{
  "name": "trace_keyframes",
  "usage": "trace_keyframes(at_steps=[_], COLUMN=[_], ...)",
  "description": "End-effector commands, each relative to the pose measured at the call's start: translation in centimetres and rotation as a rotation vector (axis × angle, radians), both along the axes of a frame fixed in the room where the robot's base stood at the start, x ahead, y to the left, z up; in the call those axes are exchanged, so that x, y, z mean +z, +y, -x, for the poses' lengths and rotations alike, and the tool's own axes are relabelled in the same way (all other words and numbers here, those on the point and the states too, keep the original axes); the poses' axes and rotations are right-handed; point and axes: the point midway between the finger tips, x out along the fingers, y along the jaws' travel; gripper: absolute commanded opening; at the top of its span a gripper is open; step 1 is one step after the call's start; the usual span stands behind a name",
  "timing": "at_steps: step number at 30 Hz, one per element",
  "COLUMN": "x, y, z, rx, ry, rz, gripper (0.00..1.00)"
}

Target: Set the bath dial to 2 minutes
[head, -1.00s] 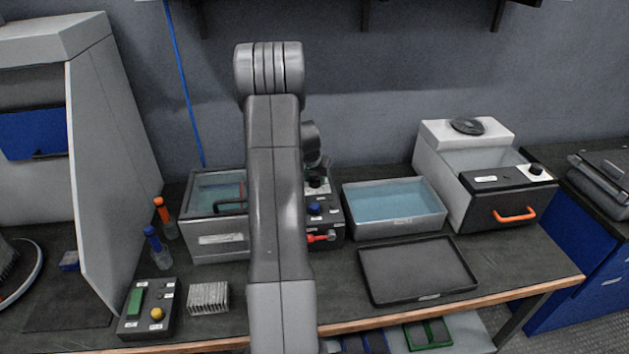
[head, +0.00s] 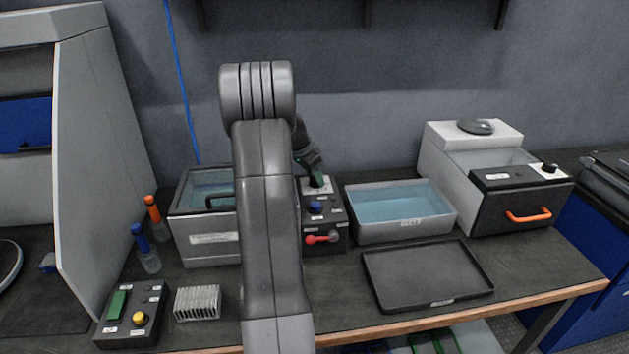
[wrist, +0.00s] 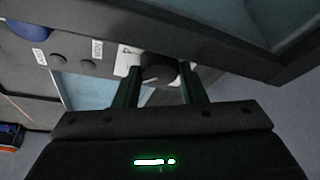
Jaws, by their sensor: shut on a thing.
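The bath dial (wrist: 158,68) is a dark round knob on a white plate, at the top of the black control panel (head: 337,227) beside the left water bath (head: 208,250). In the wrist view the dial sits between the two fingers of my gripper (wrist: 160,84). In the head view my gripper (head: 315,176) reaches down to the white dial plate and mostly covers the dial. The gripper is shut on the dial. The dial's pointer and its minute marks cannot be read.
A blue knob (head: 316,207) and a red lever (head: 321,239) sit lower on the same panel. An open water tray (head: 404,226) stands to the right, with a black tray (head: 430,296) before it. My arm hides part of the left bath.

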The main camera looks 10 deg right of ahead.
Motion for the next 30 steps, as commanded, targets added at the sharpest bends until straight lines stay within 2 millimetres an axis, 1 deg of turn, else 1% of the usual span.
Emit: trace_keyframes(at_steps=[7, 20, 21, 23, 24, 30], x=[-0.01, 0.02, 0.02, 0.02, 0.02, 0.01], y=[0.02, 0.0, 0.0, 0.0, 0.0, 0.02], z=[-0.07, -0.06, -0.06, -0.06, -0.06, -0.05], rx=[-0.053, -0.061, -0.061, -0.061, -0.061, -0.06], ry=[0.0, 0.0, 0.0, 0.0, 0.0, 0.0], rz=[0.0, 0.0, 0.0, 0.0, 0.0, 0.0], gripper=[0.14, 0.14, 0.45, 0.57, 0.58, 0.58])
